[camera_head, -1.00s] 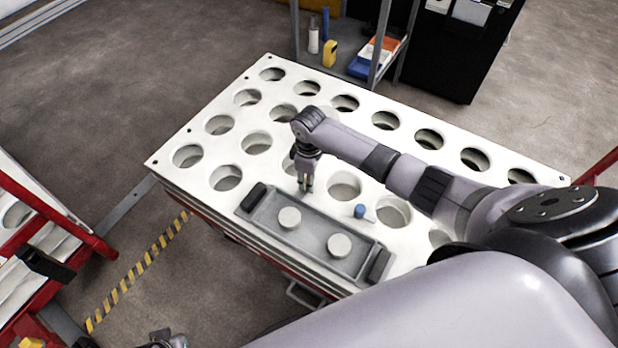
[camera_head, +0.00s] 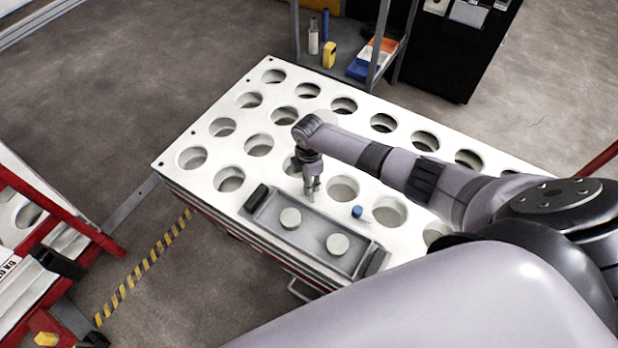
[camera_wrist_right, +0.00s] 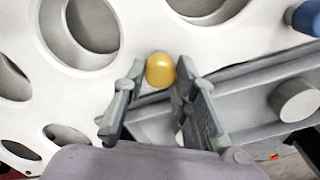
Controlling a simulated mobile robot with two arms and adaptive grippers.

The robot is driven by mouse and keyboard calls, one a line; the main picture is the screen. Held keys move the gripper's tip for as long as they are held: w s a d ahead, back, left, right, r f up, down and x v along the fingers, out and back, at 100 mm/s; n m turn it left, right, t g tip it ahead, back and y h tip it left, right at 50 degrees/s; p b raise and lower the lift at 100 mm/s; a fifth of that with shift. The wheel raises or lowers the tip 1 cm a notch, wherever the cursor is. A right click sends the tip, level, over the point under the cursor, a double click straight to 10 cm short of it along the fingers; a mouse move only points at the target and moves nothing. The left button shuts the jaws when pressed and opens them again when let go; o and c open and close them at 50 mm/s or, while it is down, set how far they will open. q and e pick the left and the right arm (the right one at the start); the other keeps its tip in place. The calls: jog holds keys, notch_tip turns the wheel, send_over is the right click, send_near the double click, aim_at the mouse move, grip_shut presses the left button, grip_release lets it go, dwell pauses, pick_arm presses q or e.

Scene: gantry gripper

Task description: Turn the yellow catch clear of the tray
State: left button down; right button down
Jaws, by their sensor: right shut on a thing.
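The yellow catch (camera_wrist_right: 160,70) shows as a rounded yellow knob in the right wrist view. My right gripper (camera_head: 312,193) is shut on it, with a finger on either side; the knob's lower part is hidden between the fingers. In the head view the catch is not discernible at the fingertips. The grey tray (camera_head: 329,255) lies on the white perforated table top, just in front of the gripper. Its side wall also shows in the wrist view (camera_wrist_right: 245,85). Two pale round pieces (camera_head: 290,218) (camera_head: 337,244) stand in the tray. My left gripper is not in view.
A blue knob (camera_head: 357,211) stands beside the tray's far edge, right of my right gripper. The white table (camera_head: 215,150) has rows of large round holes. A shelf (camera_head: 345,62) with small items stands behind, and a red-framed cart (camera_head: 60,220) at left.

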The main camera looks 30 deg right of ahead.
jog(key=shift+n, duration=1.9)
jog(key=n, duration=0.4)
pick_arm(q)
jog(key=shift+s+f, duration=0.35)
pick_arm(e)
jog(key=shift+n, duration=0.7)
jog(key=c, duration=1.3)
grip_release()
jog(key=shift+c, duration=0.2)
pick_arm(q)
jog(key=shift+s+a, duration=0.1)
pick_arm(e)
jog(key=shift+o, duration=0.2)
